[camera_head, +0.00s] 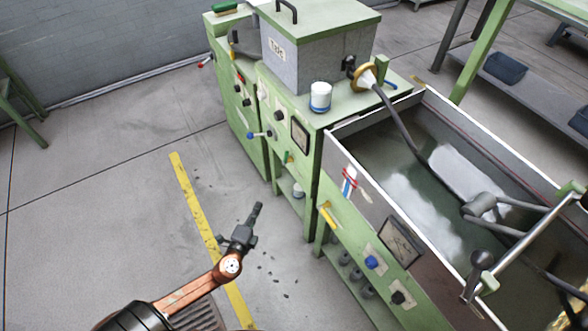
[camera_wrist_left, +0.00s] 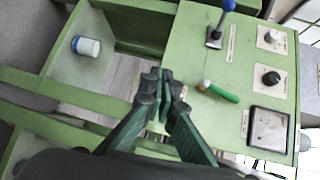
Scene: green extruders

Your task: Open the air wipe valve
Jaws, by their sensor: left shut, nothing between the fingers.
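The green extruder panel carries several small levers, and I cannot tell which is the air wipe valve. A green-handled valve (camera_head: 287,157) sits low on the panel below the dial; in the left wrist view this green handle (camera_wrist_left: 220,94) lies right of my fingertips. A blue-tipped lever (camera_head: 253,135) is to its left in the head view, and its blue handle (camera_wrist_left: 227,7) shows at the top of the wrist view. My left gripper (camera_head: 258,208) is shut and empty, in front of the panel and apart from it. My right gripper is not in view.
A water tank (camera_head: 345,128) with a yellow-handled lever (camera_head: 328,216) on its front stands right of the panel. The panel has black knobs (camera_wrist_left: 271,79) and a dial gauge (camera_wrist_left: 267,127). A white-blue container (camera_wrist_left: 87,46) sits on a shelf. Open floor (camera_head: 110,180) lies left.

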